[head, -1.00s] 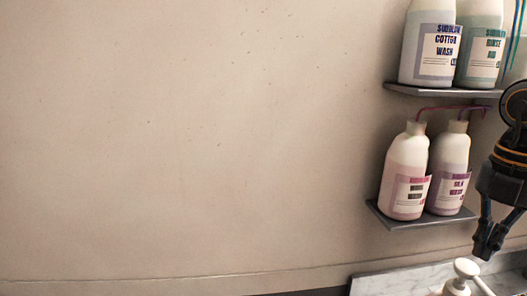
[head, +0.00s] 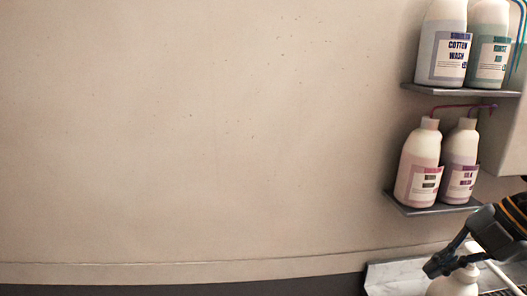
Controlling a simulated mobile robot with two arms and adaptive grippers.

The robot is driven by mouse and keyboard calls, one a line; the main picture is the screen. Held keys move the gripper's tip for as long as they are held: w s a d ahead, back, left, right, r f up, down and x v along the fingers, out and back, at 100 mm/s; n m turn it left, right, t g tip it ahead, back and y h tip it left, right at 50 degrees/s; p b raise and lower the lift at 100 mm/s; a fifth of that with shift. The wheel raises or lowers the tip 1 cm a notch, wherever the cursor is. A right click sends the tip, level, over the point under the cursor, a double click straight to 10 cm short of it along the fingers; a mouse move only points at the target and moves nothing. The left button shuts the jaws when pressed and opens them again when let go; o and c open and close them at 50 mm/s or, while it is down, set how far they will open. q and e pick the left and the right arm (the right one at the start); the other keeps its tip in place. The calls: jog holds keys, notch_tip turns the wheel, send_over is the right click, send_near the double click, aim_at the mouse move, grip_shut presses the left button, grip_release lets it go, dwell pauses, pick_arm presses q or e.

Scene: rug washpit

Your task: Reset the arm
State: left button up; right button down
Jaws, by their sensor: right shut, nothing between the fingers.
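My right gripper (head: 436,268) is at the lower right of the head view, pointing down and to the left. Its dark fingers are shut with nothing seen between them. In the picture its fingertips overlap the top of a white bottle (head: 455,284); I cannot tell whether they touch it. My left gripper is not in view.
A lower shelf (head: 432,209) on the wall holds a wool wash bottle (head: 417,165) and a silk wash bottle (head: 460,160). An upper shelf (head: 460,91) holds a cotton wash bottle (head: 441,45) and a teal-labelled bottle (head: 489,45). A marble counter (head: 392,276) lies below. The wall at left is bare.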

jog(key=w+a+f+m+t+y, duration=0.2)
jog(key=w+f+m+t+y, duration=0.3)
jog(key=t, duration=0.4)
jog(key=s+d+f+m+t+h, duration=0.3)
jog(key=d+f+m+t+h, duration=0.15)
jog(key=f+m+h, duration=0.75)
jog(key=s+f+m+g+h, duration=0.1)
jog(key=s+f+m+g, duration=0.3)
jog(key=s+f, duration=0.25)
jog(key=s+a+f+m+g+y, duration=0.25)
jog(key=s+a+f+g, duration=0.7)
jog(key=s+a, duration=0.5)
notch_tip(320, 180, down, 27)
jog(key=s+d+b, duration=0.1)
jog(key=s, duration=0.1)
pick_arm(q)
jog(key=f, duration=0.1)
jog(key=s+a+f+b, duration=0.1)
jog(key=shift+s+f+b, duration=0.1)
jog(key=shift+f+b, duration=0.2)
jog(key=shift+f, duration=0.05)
pick_arm(e)
jog(key=s+d+f+g, duration=0.1)
jog(key=s+d+f, duration=0.2)
jog(key=s+f, duration=1.4)
jog(key=shift+s+d+f+g+h, duration=0.15)
jog(key=shift+f+g+h, duration=0.2)
jog(key=shift+g, duration=0.05)
